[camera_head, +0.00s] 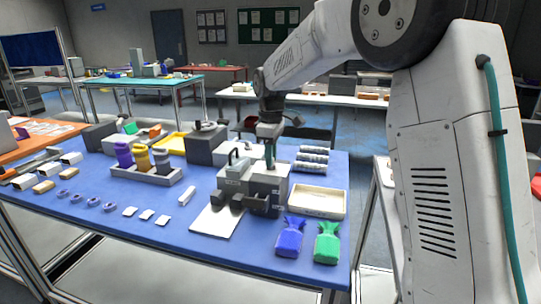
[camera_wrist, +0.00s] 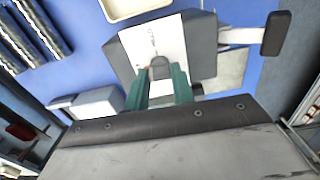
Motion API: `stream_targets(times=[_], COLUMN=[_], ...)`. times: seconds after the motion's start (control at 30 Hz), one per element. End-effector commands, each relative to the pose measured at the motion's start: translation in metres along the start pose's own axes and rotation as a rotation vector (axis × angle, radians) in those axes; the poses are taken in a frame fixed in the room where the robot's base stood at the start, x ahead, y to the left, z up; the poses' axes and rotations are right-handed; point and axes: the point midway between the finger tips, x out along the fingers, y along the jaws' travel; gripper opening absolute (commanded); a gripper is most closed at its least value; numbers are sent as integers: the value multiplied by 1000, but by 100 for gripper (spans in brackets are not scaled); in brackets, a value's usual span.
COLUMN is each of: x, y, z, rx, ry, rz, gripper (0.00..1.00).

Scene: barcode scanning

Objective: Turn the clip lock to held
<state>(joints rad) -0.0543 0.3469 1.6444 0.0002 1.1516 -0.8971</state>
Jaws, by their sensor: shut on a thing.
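The grey scanning device (camera_head: 262,188) stands on the blue table; its top block (camera_wrist: 203,42) fills the middle of the wrist view. A white plate (camera_wrist: 152,36) with fine dark marks lies on that block. A small dark grey knob, apparently the clip lock (camera_wrist: 160,64), stands on the plate. A small red mark shows beside its left side. My gripper (camera_wrist: 168,78) has green fingers shut on the knob from above. In the head view my gripper (camera_head: 270,156) reaches down onto the device's top, and the knob cannot be made out there. The lock's exact setting is unclear.
A light arm with a dark handle (camera_wrist: 275,33) sticks out beside the block. A cream tray (camera_head: 318,202), blue pouch (camera_head: 290,240) and green pouch (camera_head: 327,244) lie right of the device. A holder (camera_head: 145,175) with bottles stands left. A white sheet (camera_head: 214,221) lies in front.

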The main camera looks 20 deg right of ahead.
Motion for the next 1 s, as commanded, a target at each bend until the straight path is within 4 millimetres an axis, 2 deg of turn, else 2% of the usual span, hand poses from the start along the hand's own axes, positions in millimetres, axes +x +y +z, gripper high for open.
stream_targets(times=[0.27,1.0], x=[-1,-2], y=[1,1], z=[0,-1], rx=[153,847], ry=[2,6], rz=[3,4], gripper=[2,2])
